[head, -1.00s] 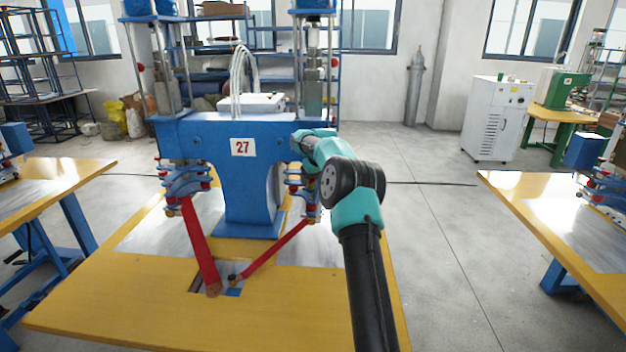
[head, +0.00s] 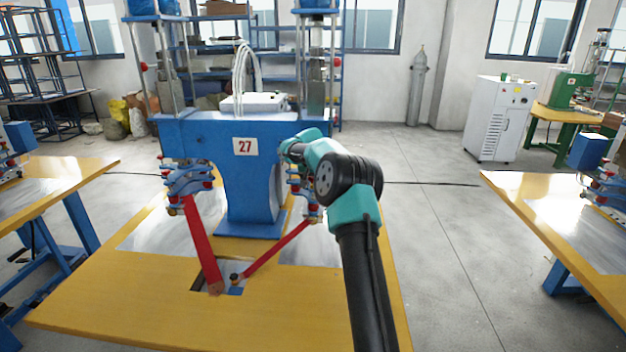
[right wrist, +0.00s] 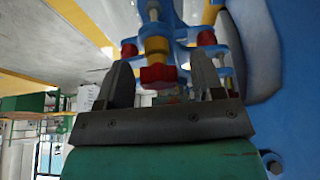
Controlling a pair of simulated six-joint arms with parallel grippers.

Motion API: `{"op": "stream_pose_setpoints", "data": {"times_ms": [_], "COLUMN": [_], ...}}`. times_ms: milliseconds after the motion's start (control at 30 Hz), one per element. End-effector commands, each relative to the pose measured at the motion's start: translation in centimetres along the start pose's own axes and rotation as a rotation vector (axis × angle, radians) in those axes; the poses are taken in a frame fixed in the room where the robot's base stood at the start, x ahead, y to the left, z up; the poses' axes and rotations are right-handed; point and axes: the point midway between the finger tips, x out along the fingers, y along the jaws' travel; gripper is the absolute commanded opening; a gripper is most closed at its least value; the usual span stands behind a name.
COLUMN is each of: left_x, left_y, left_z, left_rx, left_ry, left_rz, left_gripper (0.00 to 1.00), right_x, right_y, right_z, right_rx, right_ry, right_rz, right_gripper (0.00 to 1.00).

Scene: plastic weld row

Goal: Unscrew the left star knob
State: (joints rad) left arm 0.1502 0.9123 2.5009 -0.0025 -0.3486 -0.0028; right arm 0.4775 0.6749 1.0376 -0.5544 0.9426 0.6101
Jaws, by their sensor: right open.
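A red star knob (right wrist: 157,75) on a brass-coloured stem shows in the right wrist view. It lies between the two dark fingers of my open right gripper (right wrist: 161,70), with gaps on both sides and no clear contact. In the head view my right arm reaches to the right-hand weld head (head: 305,187) of the blue machine (head: 248,185); the fingers are hidden there. The left-hand weld head (head: 186,180) also carries small red parts, too small to tell apart. I cannot tell which knob is the left one. My left gripper is in neither view.
Red pedal straps (head: 203,245) run from both weld heads to the yellow table (head: 130,315). In the right wrist view, red knobs flank the stem at left (right wrist: 129,50) and right (right wrist: 206,38). The machine's blue body stands close at the right.

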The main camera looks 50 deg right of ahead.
Motion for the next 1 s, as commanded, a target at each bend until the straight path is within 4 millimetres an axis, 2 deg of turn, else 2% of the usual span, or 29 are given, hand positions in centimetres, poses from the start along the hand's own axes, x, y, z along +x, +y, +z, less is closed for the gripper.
{"op": "stream_pose_setpoints", "data": {"times_ms": [400,933,1000], "left_x": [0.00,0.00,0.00], "left_y": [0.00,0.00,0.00], "left_z": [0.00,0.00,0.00], "left_rx": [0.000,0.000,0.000], "left_ry": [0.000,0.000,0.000], "left_rz": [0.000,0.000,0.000], "left_gripper": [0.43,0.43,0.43], "right_x": [-0.07,-0.02,-0.03], "right_y": [-0.41,-0.11,-0.11], "right_z": [0.17,0.21,0.21], "right_rx": [0.264,0.274,0.274], "right_ry": [0.001,0.000,0.000], "right_rz": [0.110,0.114,0.114], "right_gripper": [0.61,0.61,0.57]}}
